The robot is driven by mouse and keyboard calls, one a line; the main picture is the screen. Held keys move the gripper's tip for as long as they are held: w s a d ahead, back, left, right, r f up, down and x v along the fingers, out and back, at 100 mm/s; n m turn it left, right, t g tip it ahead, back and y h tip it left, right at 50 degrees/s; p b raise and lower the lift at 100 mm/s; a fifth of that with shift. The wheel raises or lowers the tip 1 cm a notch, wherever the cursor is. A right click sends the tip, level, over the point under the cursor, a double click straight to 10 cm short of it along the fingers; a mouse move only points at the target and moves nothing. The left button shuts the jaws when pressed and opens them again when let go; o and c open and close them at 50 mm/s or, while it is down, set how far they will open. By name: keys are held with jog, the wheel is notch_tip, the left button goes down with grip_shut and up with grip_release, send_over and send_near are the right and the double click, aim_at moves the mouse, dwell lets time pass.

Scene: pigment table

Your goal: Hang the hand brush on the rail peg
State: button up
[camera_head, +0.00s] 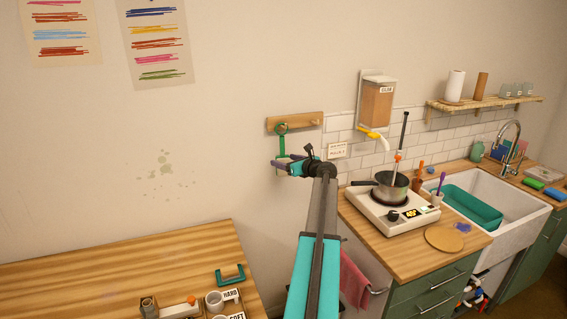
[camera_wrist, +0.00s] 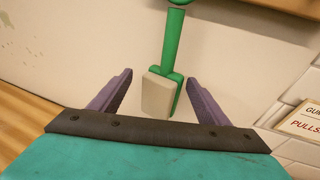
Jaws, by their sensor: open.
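The hand brush has a green handle (camera_head: 281,144) and a pale beige head. Its ring end lies over the left part of the wooden rail (camera_head: 300,123), and it hangs upright against the wall. The peg itself is hidden or too small to make out. In the wrist view the brush (camera_wrist: 173,48) hangs head down, with its pale block between my fingers. My gripper (camera_wrist: 159,78) is open, with a gap on each side of the brush. In the head view my gripper (camera_head: 282,163) is at the brush's lower end, partly hiding it.
A label card (camera_head: 337,150) is on the wall right of the brush. A dispenser (camera_head: 377,100) and a hot plate with a pot (camera_head: 392,188) are further right. A wooden table (camera_head: 120,265) with a green U-shaped piece (camera_head: 231,276) is lower left.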

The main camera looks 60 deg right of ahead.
jog(key=b+v, duration=0.3)
jog(key=v, duration=0.8)
jog(key=shift+s, duration=0.2)
jog(key=shift+a, duration=0.1)
